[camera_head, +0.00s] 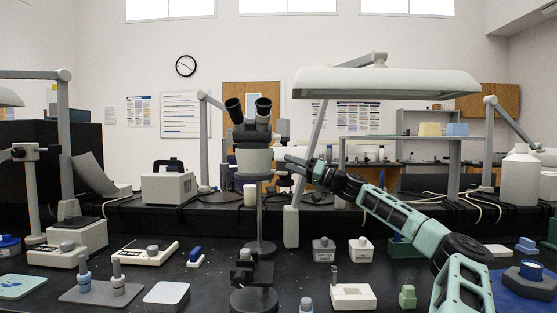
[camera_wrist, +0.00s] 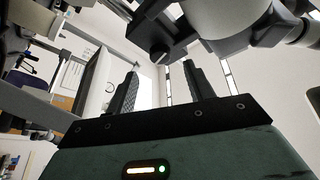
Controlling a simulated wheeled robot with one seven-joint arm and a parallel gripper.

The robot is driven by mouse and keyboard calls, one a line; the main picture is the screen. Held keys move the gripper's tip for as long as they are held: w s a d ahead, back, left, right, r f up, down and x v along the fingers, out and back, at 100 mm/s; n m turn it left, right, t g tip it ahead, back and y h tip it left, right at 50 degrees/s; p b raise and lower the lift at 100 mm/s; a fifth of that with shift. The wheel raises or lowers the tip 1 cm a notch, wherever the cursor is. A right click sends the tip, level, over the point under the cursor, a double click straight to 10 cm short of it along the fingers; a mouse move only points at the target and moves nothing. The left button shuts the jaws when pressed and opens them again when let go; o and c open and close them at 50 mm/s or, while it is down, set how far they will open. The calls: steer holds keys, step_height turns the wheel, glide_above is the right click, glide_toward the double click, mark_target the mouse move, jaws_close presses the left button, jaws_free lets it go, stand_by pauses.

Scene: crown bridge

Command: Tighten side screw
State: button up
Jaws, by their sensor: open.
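A microscope (camera_head: 257,160) with two black eyepieces stands on a post in the middle of the bench. My gripper (camera_head: 289,160) is close to the right side of its head. In the wrist view, my gripper (camera_wrist: 160,68) has its two dark fingers apart, with nothing held between them. A dark round knob (camera_wrist: 158,54), which looks like the side screw, sits on a black part just beyond the gap between the fingertips. The knob appears apart from both fingers, but I cannot tell the exact distance. In the head view the knob is too small to make out.
A wide lamp hood (camera_head: 385,83) hangs above my arm. The bench holds a white box with a post (camera_head: 352,297), a small green block (camera_head: 407,297), a grey tray with posts (camera_head: 100,292) and a white bottle (camera_head: 520,178). A grey shelf frame (camera_head: 400,139) stands behind my arm.

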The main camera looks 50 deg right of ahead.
steer(key=shift+x, duration=2.75)
steer(key=c, duration=1)
